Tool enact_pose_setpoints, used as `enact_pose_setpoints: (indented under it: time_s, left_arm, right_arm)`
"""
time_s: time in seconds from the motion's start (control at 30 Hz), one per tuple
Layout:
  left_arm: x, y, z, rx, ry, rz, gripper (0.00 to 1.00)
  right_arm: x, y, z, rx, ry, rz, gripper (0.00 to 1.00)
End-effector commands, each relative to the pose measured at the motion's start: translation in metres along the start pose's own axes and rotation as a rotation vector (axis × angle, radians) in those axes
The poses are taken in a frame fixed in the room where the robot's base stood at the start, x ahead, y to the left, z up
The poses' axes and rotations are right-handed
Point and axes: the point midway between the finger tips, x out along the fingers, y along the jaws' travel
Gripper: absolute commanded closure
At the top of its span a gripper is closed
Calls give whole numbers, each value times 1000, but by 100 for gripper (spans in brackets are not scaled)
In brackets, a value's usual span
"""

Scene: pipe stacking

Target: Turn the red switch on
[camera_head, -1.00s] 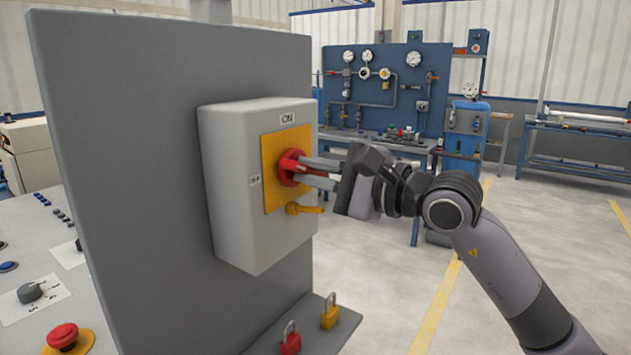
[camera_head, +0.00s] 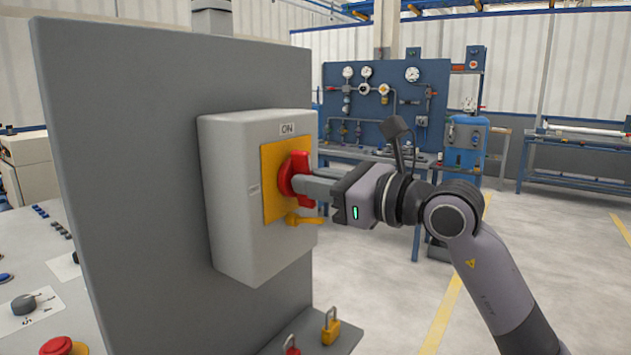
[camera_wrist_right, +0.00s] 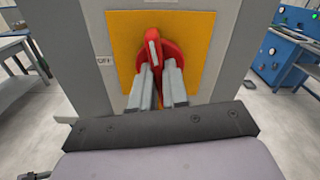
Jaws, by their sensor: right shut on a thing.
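The red switch (camera_head: 301,172) is a rotary handle on a yellow plate (camera_head: 272,205) on the front of a grey box (camera_head: 232,195). An ON label (camera_head: 287,129) is above the plate; an OFF label (camera_wrist_right: 105,61) is left of it in the right wrist view. My right gripper (camera_head: 305,187) is shut on the red switch handle. In the right wrist view the handle (camera_wrist_right: 153,45) stands upright, its top pointing up, between the two fingers. The fingers hide its lower part. My left gripper is not in view.
The box is on a grey upright panel (camera_head: 120,150). Yellow (camera_head: 331,328) and red (camera_head: 291,347) padlocks are on the ledge below. A control desk with a red button (camera_head: 58,346) is at left.

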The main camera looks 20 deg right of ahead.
Motion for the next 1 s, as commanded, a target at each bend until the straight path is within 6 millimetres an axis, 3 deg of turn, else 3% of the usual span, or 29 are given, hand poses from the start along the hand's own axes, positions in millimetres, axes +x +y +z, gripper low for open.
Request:
enact_pose_setpoints:
  time_s: [0.4, 0.97, 1.0]
  left_arm:
    - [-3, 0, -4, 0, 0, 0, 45]
    - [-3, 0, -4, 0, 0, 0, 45]
    - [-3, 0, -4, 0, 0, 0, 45]
  right_arm:
    - [0, 0, 2, 188, -6, -1, 100]
    - [0, -1, 2, 215, -7, -1, 100]
    - [0, -1, 2, 215, -7, -1, 72]
